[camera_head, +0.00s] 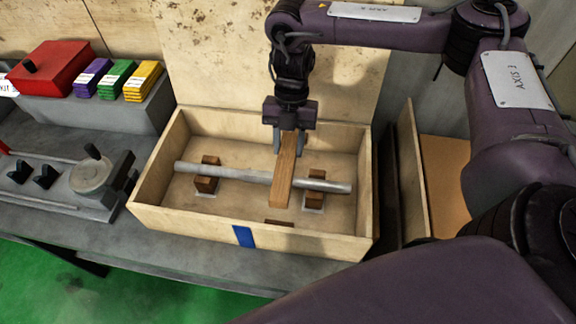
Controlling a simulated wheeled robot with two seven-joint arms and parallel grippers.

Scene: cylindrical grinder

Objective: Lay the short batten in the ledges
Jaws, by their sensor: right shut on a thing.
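The short batten (285,178), a brown wooden strip, hangs from my right gripper (291,143). The gripper is shut on its far end, and the batten points toward the front of the open wooden box (190,222). It passes over a grey metal bar (235,172) that lies across two brown blocks (207,178) in the box. A small dark brown ledge (279,222) shows at the inside of the box's front wall, just beyond the batten's near end. I cannot tell whether the batten touches the bar. Any ledge at the back wall is hidden behind the gripper. My left gripper is not in view.
The box stands on a grey bench (95,226), with a blue mark (243,236) on its front. At left are a grey fixture (95,176), a red box (50,68) and purple, green and yellow stacks (143,81). A wooden panel (413,175) stands to the right.

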